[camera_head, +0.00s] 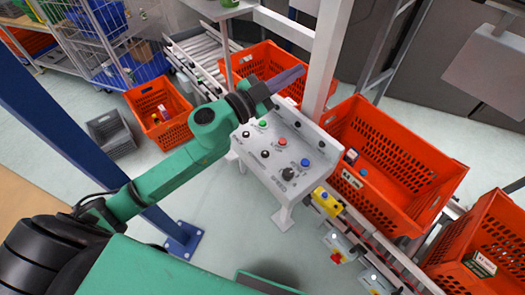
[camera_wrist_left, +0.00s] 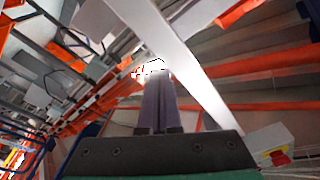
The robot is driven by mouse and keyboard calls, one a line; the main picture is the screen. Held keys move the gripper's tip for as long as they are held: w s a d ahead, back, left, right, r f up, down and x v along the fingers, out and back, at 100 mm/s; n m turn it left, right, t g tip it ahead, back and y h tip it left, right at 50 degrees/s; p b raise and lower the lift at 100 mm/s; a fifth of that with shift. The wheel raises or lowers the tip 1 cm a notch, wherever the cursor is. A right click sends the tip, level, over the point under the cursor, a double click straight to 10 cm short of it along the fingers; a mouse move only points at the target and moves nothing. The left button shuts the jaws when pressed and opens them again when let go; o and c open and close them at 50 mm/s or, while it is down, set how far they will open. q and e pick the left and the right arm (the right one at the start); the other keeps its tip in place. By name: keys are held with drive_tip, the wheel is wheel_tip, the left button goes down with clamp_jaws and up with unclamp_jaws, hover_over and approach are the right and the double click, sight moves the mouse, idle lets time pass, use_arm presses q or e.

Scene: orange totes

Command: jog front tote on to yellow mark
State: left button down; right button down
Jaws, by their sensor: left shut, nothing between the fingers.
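Orange totes stand along a roller conveyor: a large one (camera_head: 425,195) right of centre, one at the lower right (camera_head: 465,280) cut by the edge, and one behind (camera_head: 262,57). I cannot tell which is the front tote. I make out no yellow mark on the conveyor. A grey control panel (camera_head: 262,160) carries green (camera_head: 262,123), red (camera_head: 282,141) and blue (camera_head: 305,162) buttons, and a black knob (camera_head: 287,174) by a "SPEED" label. My left gripper (camera_head: 300,72) is shut and empty beyond the panel; its fingers (camera_wrist_left: 158,102) are together in the left wrist view. My right gripper is out of view.
A pale upright post (camera_head: 328,50) stands close right of my left gripper. A yellow box (camera_head: 326,201) with a button sits on the conveyor's near side. Another orange tote (camera_head: 175,133) and a grey crate (camera_head: 112,138) lie on the floor at left.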

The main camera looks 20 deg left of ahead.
use_arm(q)
drive_tip(key=s+d+f+m+g+h, duration=0.2)
drive_tip(key=d+m+g, duration=0.1)
drive_tip(key=m+g, duration=0.15)
drive_tip(key=m+g+y, duration=0.2)
drive_tip(key=g+y, duration=0.4)
drive_tip(key=g, duration=0.1)
hover_over(261, 154)
wheel_tip(261, 154, down, 11)
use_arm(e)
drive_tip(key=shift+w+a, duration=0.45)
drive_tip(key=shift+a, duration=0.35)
use_arm(q)
drive_tip(key=shift+w+r+t, duration=0.1)
drive_tip(key=shift+t, duration=0.15)
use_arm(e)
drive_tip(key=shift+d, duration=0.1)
